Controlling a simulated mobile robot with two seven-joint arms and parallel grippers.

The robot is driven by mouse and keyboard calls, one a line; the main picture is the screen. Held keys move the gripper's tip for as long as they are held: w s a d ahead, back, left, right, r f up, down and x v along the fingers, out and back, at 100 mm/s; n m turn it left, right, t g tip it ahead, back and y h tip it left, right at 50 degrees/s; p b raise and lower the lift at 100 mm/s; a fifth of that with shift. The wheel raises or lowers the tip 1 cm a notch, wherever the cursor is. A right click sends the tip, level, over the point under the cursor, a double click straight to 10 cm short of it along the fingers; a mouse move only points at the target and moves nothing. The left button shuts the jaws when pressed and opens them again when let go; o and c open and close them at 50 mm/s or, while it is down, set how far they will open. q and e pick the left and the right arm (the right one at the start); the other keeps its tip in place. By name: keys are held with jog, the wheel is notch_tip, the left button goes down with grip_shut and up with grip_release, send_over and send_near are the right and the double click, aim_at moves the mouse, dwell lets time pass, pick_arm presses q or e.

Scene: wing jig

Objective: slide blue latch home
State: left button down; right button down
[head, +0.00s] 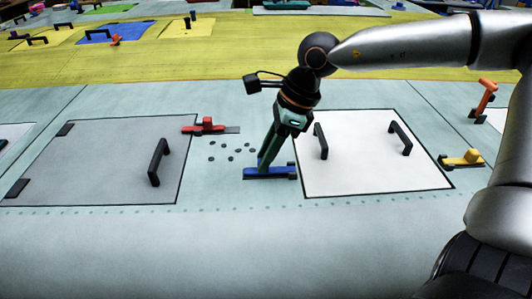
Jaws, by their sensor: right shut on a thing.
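The blue latch (256,174) lies on the pale wing surface at the left edge of the white panel (372,180). Its dark base strip runs left to right, and its right end reaches the panel's edge. My right gripper (265,166) points down at the latch and is shut on it; the fingers hide the latch's upper part. My left gripper is not in view.
A grey panel (95,165) with a black handle (158,162) lies to the left. A red latch (207,126) is near its upper right corner. Several dark discs (231,157) lie between the panels. A yellow latch (463,159) is right of the white panel, which has two black handles.

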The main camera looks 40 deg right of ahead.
aim_at(277, 169)
jog(key=shift+d, duration=0.1)
dwell(0.6)
jog(key=shift+s+d+r, duration=0.1)
jog(key=shift+s+d, duration=0.3)
jog(key=shift+d, duration=0.25)
jog(key=shift+s+d+r, duration=0.1)
jog(key=shift+s+d, duration=0.25)
jog(key=shift+d, duration=0.25)
jog(key=shift+s+d+f, duration=0.15)
jog(key=shift+s+d, duration=0.05)
jog(key=shift+d, duration=0.05)
jog(key=c, duration=0.7)
grip_release()
jog(key=shift+s+d, duration=0.1)
jog(key=shift+o, duration=0.2)
jog(key=v, duration=1.2)
jog(key=shift+r+b, duration=0.3)
jog(key=shift+b, duration=0.1)
